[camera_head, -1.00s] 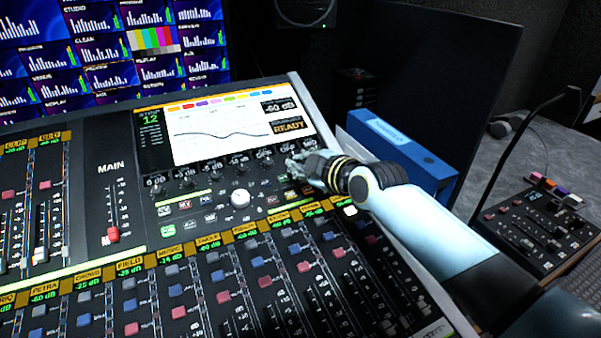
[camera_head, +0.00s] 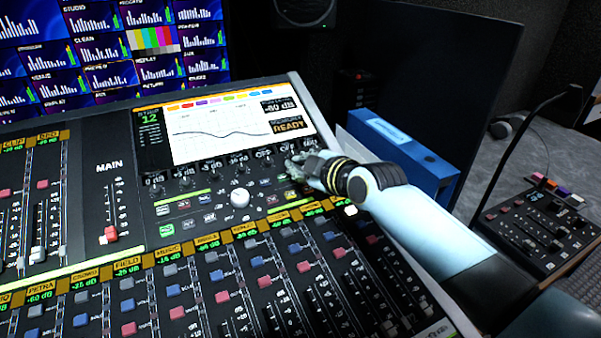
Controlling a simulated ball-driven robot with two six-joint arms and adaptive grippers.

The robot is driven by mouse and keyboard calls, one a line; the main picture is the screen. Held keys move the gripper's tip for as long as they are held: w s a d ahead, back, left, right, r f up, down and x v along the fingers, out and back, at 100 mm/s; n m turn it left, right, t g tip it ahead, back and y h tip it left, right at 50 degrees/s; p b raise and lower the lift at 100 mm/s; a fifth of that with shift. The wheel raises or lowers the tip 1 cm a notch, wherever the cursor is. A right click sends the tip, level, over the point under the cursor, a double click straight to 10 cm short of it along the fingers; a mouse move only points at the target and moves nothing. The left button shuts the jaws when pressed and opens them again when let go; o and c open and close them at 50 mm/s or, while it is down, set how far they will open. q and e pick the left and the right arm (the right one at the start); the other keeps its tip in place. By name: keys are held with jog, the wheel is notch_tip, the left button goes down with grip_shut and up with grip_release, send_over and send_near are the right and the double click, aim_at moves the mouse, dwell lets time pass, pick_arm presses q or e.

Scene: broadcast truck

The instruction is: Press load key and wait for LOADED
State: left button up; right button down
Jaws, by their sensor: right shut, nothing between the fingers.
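The mixing console (camera_head: 110,155) fills the left and middle of the view. Its display (camera_head: 222,128) shows a curve, the number 12 at top left and the word READY (camera_head: 290,126) in an orange field at right. Small keys and knobs (camera_head: 240,197) lie below the display. My right gripper (camera_head: 294,164) is shut and empty, with its fingertips at the row of knobs and keys below the display's right end. The keys under it are partly hidden, and I cannot tell whether it touches one. The load key cannot be picked out. My left gripper is not in view.
A blue binder (camera_head: 405,158) stands right of the console, behind my right arm. A dark panel (camera_head: 440,80) rises behind it. A small control box (camera_head: 535,220) with a gooseneck stands at far right. Monitors (camera_head: 110,50) line the back left.

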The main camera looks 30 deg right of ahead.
jog(key=shift+w+f+b, duration=0.15)
jog(key=shift+f+b, duration=0.25)
jog(key=shift+b, duration=0.05)
dwell(0.3)
dwell(0.3)
jog(key=shift+s+r+p, duration=0.35)
jog(key=shift+r+p, duration=0.45)
jog(key=shift+p, duration=0.05)
jog(key=r+p, duration=0.1)
jog(key=s+r+p, duration=0.1)
jog(key=r+p, duration=0.1)
jog(key=s+r+p, duration=0.1)
jog(key=shift+r+p, duration=0.3)
jog(key=shift+p, duration=0.1)
jog(key=shift+f, duration=0.1)
dwell(0.4)
